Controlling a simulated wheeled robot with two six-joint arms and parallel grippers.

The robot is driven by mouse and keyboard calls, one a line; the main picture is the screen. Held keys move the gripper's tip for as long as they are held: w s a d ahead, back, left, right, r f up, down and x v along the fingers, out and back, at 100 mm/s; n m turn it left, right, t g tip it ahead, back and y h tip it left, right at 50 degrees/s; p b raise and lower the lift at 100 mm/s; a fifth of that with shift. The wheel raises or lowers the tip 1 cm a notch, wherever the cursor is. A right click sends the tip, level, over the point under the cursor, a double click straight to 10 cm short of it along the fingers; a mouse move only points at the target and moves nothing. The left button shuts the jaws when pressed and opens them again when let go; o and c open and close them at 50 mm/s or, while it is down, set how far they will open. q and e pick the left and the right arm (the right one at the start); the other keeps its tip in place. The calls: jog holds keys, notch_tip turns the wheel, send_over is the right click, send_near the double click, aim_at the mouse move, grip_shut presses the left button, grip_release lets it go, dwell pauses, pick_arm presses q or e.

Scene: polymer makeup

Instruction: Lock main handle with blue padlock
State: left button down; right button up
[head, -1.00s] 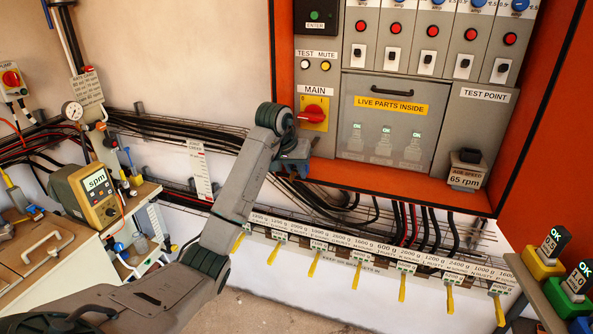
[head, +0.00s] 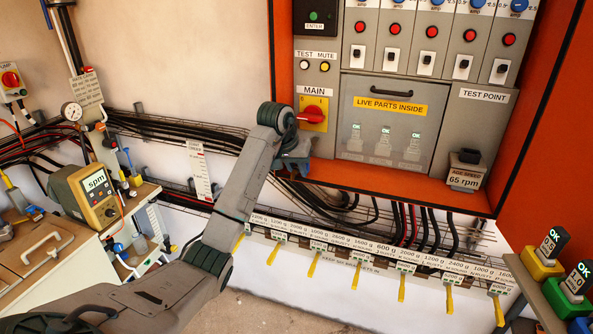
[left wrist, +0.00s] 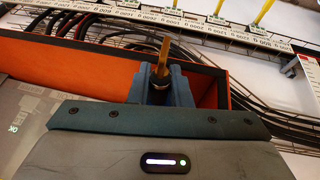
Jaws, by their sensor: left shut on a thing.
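The main handle (head: 312,115) is a red lever on a yellow plate under the MAIN label, at the cabinet's lower left. My left gripper (head: 301,160) is just below the handle, in front of the cabinet's lower left edge, and the arm partly hides it. In the left wrist view its blue-grey fingers are shut on a narrow yellow-orange thing (left wrist: 165,52) with a dark ring at its base. I cannot tell what this thing is. I cannot make out the blue padlock for certain. My right gripper is not in view.
The orange-framed cabinet (head: 395,180) has a LIVE PARTS INSIDE door (head: 430,135) beside the handle. A rail of labelled yellow handles (head: 355,275) hangs below it. A yellow meter (head: 98,205) stands on the left bench. Coloured OK blocks (head: 540,262) stand at the right.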

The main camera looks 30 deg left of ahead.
pick_arm(q)
jog(key=shift+w+a, duration=0.25)
jog(key=shift+w, duration=1)
jog(key=c, duration=1.3)
grip_release()
jog(key=shift+o, duration=0.2)
jog(key=b+v, duration=0.2)
jog(key=v, duration=0.2)
jog(key=shift+s+a+r, duration=0.1)
jog(key=shift+r, duration=0.1)
jog(key=p+v, duration=0.5)
jog(key=v, duration=0.1)
jog(key=shift+r, duration=0.2)
jog(key=shift+f, duration=0.1)
